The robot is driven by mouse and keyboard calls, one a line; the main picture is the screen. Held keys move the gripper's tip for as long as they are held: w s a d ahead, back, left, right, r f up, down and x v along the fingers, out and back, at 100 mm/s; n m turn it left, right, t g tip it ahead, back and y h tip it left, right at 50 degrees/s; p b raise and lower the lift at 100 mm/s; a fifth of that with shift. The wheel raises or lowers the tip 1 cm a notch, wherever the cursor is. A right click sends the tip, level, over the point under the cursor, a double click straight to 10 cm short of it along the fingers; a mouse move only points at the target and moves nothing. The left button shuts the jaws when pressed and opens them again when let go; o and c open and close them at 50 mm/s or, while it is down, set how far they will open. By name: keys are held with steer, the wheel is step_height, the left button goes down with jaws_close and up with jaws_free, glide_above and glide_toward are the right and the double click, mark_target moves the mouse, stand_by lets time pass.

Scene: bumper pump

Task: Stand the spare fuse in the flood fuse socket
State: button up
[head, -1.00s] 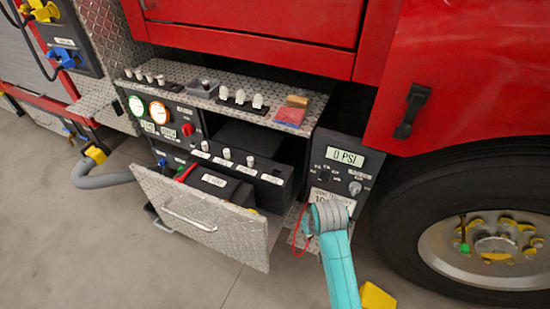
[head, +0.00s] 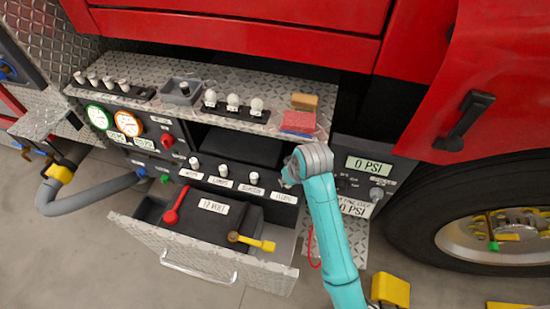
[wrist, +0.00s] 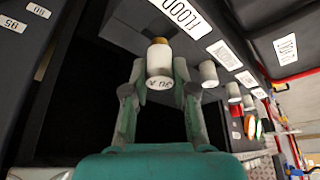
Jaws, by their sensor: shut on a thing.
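The spare fuse (wrist: 159,62), a white cylinder with a brass end and a printed mark, is held between the fingertips of my gripper (wrist: 160,78) in the wrist view. Its brass end faces the dark ledge beside the flood label (wrist: 182,16), which appears upside down there. I cannot tell whether that end touches the socket; the flood socket is hidden. In the head view the flood label (head: 284,197) is at the right end of the fuse row. My arm's end covers the space above it, and the gripper and held fuse are hidden there.
Several fuses stand along the row, the nearest one (wrist: 208,74) close beside my gripper. An open drawer (head: 215,255) with a battery sits below. The tread-plate shelf (head: 150,72) above carries bulbs (head: 232,102) and a grey tray (head: 182,93). A pressure panel (head: 368,164) stands to the right.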

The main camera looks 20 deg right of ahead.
steer(key=shift+w+a, duration=0.1)
steer(key=shift+w, duration=0.25)
steer(key=shift+f, duration=1.65)
steer(key=shift+s+f, duration=0.1)
steer(key=shift+f, duration=0.1)
steer(key=o, duration=1.4)
steer(key=shift+o, duration=0.2)
steer(key=shift+r, duration=0.1)
steer(key=v, duration=0.9)
steer(key=shift+s+r, duration=0.15)
steer(key=shift+r, duration=0.25)
stand_by(0.5)
stand_by(0.4)
